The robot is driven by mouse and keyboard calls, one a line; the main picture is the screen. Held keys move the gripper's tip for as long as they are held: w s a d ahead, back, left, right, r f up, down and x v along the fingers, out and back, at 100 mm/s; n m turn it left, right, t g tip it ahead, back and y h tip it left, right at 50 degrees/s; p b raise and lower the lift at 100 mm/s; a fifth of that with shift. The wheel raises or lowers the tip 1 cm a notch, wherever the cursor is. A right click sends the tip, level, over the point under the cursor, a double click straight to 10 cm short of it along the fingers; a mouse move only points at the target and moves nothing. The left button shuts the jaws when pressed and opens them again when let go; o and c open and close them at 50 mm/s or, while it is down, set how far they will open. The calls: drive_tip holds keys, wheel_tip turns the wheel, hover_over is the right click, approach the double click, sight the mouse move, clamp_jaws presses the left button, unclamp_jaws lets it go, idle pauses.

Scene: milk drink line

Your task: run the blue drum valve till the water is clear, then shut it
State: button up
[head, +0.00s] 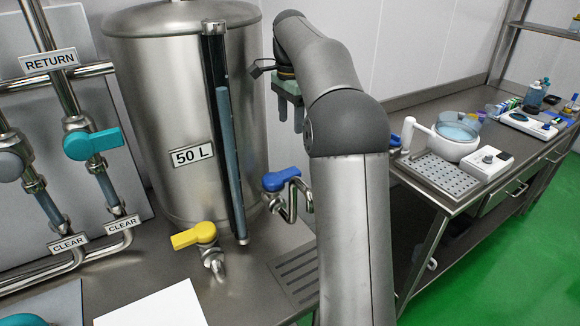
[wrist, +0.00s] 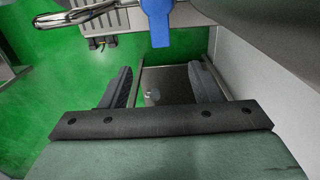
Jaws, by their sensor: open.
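The steel drum (head: 170,110) marked 50 L stands on the counter, with an upright sight tube (head: 228,140) showing blue-grey liquid. The blue valve handle (head: 281,179) sits at the drum's lower right, above a bent steel spout (head: 293,205). I see no stream from it; my arm hides part of that area. My gripper (head: 290,118) is above the blue handle, fingers down and apart from it. In the wrist view, my gripper (wrist: 162,85) is open and empty, and the blue handle (wrist: 157,22) shows beyond the fingers at the top.
A yellow valve (head: 194,235) is on the drum's front. A slotted drain (head: 298,270) lies below the blue valve. Teal (head: 93,144) and grey valves on pipes stand at left. A side bench (head: 430,185) with a white pot and devices stands at right.

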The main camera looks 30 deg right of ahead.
sight(291, 171)
wheel_tip(291, 171, down, 15)
drive_tip(key=shift+f, duration=0.2)
idle(0.3)
clamp_jaws()
